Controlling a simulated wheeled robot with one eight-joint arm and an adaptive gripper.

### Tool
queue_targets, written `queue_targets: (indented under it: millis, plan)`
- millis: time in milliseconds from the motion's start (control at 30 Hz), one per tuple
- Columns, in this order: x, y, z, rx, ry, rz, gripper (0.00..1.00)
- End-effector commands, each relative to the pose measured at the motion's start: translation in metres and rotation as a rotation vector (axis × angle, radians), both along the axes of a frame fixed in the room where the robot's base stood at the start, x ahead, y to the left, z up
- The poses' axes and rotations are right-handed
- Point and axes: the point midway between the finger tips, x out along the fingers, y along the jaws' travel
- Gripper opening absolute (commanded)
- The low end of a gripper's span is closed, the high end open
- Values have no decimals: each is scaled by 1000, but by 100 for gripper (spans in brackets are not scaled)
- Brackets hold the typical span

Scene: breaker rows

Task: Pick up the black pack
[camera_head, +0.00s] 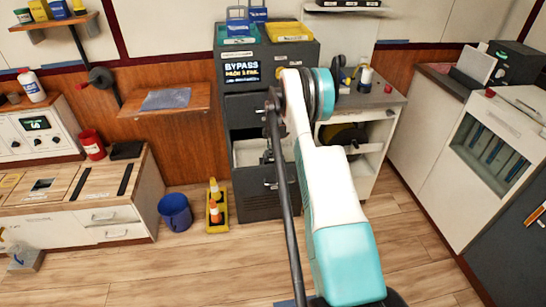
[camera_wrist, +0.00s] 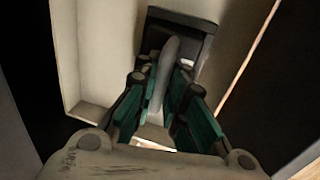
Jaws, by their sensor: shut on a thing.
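The black pack (camera_wrist: 205,28) is in the upper middle of the wrist view, inside a pale, walled space. A grey upright strip (camera_wrist: 166,75) runs from it down between my fingers and looks like part of it. My gripper (camera_wrist: 168,72) has its two teal-padded fingers on either side of this strip and is shut on it. The fingers hide part of the pack's lower side, and I cannot tell whether it touches the surface under it. In the head view my arm reaches to the dark cabinet, and the pack cannot be made out clearly.
The dark cabinet (camera_head: 240,110) has a pale open compartment (camera_head: 247,152). Pale walls (camera_wrist: 68,55) stand close around my gripper. A blue bin (camera_head: 175,212) and a yellow stand with orange-white cones (camera_head: 217,222) are on the floor to the left. The front floor is clear.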

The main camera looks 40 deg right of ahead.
Motion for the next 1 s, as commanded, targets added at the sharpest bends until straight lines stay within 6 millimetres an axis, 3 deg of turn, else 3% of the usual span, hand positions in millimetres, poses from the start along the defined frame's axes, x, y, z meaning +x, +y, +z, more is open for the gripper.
queue_targets:
  millis: [267,700,1000]
  plan:
    - [0,0,34,-1,-1,0,0]
    - [0,0,136,-1,-1,0,0]
    - [1,0,184,-1,-1,0,0]
